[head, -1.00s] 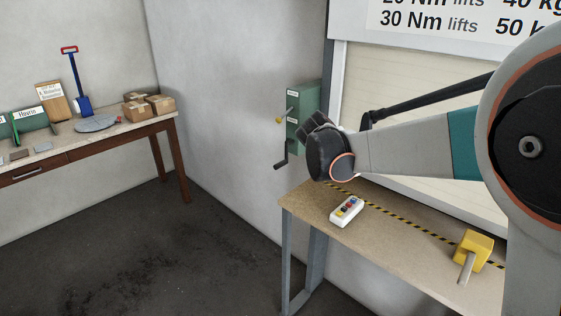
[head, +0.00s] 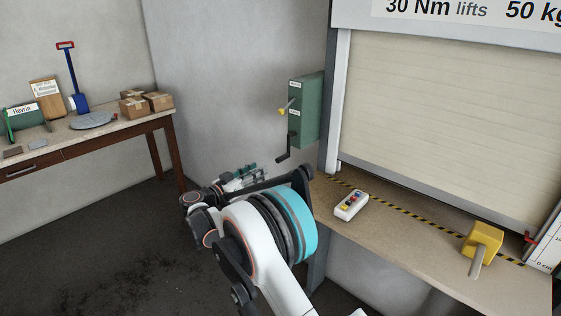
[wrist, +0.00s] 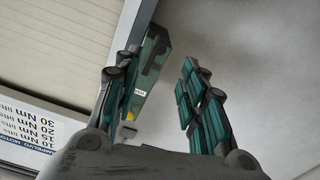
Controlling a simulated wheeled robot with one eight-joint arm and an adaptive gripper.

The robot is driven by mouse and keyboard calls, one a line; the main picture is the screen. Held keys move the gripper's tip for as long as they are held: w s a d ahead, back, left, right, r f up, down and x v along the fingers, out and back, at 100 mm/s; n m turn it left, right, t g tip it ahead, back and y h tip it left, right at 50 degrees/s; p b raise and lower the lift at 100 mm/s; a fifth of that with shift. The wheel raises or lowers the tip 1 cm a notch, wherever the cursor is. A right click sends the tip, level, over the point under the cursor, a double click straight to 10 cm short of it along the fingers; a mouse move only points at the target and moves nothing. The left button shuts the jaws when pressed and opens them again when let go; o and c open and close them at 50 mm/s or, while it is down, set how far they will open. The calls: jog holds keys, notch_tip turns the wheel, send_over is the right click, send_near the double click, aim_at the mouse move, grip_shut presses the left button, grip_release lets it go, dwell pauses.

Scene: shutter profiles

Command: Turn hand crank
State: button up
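The black hand crank (head: 290,148) sticks out from the lower front of a green wall box (head: 309,110), its handle bent downward to the left. A yellow-ended lever (head: 284,109) is on the same box above it. My gripper (head: 243,177) is below and left of the crank in the head view, apart from it. The green box (wrist: 153,72) shows there partly behind the left finger. I cannot make out the crank clearly in the wrist view.
A bench under the roller shutter (head: 430,130) holds a white button box (head: 351,205) and a yellow block with a grey lever (head: 482,245). A wooden table (head: 90,135) with cardboard boxes (head: 146,103) stands at left. The floor between is clear.

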aim_at(288, 155)
jog(key=b+x, duration=0.3)
jog(key=x, duration=1)
jog(key=shift+w+d, duration=0.2)
jog(key=shift+w, duration=0.05)
grip_shut()
